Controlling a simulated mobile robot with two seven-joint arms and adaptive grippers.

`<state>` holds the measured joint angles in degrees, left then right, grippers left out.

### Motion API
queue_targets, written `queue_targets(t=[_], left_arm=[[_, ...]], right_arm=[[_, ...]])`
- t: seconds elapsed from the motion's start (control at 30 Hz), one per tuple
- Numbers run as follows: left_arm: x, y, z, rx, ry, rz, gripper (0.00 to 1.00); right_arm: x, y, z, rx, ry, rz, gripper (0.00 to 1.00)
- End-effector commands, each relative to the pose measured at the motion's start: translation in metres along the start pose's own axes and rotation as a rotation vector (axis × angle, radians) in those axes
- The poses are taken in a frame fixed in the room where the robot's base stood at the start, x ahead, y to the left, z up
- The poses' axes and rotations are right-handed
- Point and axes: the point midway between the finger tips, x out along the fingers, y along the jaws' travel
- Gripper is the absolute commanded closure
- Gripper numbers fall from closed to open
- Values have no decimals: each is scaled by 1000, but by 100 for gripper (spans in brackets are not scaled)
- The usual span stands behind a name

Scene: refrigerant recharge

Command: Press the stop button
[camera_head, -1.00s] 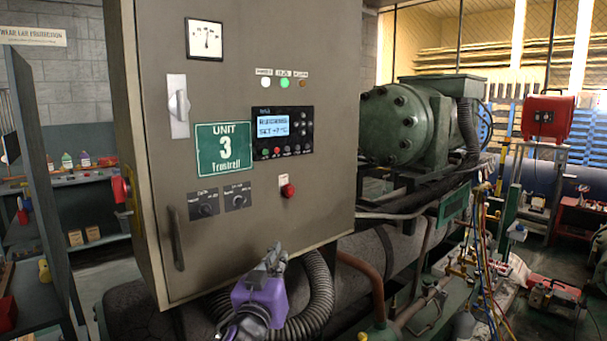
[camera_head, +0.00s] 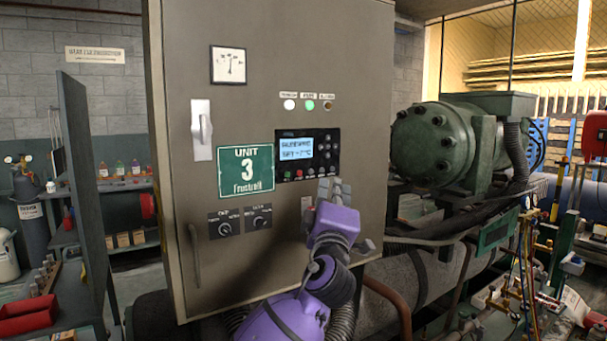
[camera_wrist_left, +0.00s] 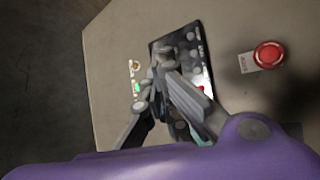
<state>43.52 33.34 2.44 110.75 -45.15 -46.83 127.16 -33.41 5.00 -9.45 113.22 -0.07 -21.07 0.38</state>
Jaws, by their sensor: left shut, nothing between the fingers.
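The grey control cabinet (camera_head: 285,250) has a black control panel (camera_head: 308,155) with a lit display and a row of small buttons, including a red one. The panel also shows in the left wrist view (camera_wrist_left: 186,42), partly behind my fingers, with a small red button (camera_wrist_left: 201,88) beside them. A large red mushroom button (camera_wrist_left: 268,55) stands on the cabinet in the left wrist view, apart from my fingers; in the head view my gripper mostly hides it. My left gripper (camera_head: 330,188) is shut and empty, in front of the cabinet just below the panel. Contact cannot be told.
A green Unit 3 sign (camera_head: 246,172) and two rotary knobs (camera_head: 241,222) are left of my gripper. A green compressor (camera_head: 435,142) stands to the right of the cabinet. Shelves with bottles (camera_head: 118,170) stand at the left.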

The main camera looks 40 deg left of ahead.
Motion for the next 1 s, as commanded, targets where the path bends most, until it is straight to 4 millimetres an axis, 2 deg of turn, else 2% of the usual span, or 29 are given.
queue_targets(t=[0.43,0.83,1.0], left_arm=[[5,-3,-4,2,-1,1,100],[43,-30,-31,5,-1,1,100],[54,-44,-37,1,-3,-4,100]], right_arm=[[0,-3,-5,11,7,0,60],[0,-1,-7,7,8,1,60],[2,0,6,4,-9,2,60]])
